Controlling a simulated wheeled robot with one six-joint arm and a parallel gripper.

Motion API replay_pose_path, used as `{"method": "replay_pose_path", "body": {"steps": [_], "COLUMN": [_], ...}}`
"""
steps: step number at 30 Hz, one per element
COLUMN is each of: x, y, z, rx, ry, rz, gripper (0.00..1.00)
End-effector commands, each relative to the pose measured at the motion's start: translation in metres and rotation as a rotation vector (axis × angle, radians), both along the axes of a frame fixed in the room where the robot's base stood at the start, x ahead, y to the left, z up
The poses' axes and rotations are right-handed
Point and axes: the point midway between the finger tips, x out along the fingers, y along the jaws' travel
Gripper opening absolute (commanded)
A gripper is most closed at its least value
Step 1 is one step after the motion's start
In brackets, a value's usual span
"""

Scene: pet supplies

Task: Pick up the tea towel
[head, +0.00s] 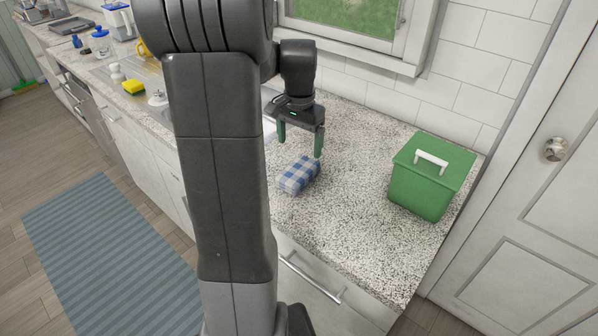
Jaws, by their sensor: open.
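The tea towel (299,175) is a small folded cloth in blue and white check. It lies on the speckled countertop, just right of my arm in the head view. My gripper (300,149) points down above and slightly behind the towel. Its two green-tipped fingers are spread apart with nothing between them. From this angle I cannot tell the exact height of the fingertips over the towel.
A green bin with a white handle (430,182) stands on the counter (350,225) to the right. The counter between towel and bin is clear. A window and tiled wall are behind.

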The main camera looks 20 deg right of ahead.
Motion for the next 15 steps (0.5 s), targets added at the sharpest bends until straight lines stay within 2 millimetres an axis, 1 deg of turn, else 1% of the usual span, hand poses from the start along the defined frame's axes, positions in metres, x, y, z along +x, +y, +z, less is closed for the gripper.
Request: {"method": "replay_pose_path", "body": {"steps": [1, 3, 6, 11, 15], "x": [-0.001, -0.001, -0.001, -0.001, -0.006], "y": [0.000, 0.000, 0.001, 0.001, 0.005], "z": [-0.011, -0.023, -0.034, -0.043, -0.062], "rx": [0.001, 0.001, 0.000, 0.001, 0.001], "ry": [0.005, 0.003, 0.003, 0.001, 0.003], "rz": [0.001, 0.001, 0.001, 0.002, 0.002], "gripper": [0.87, 0.87, 0.87, 0.87, 0.87]}}
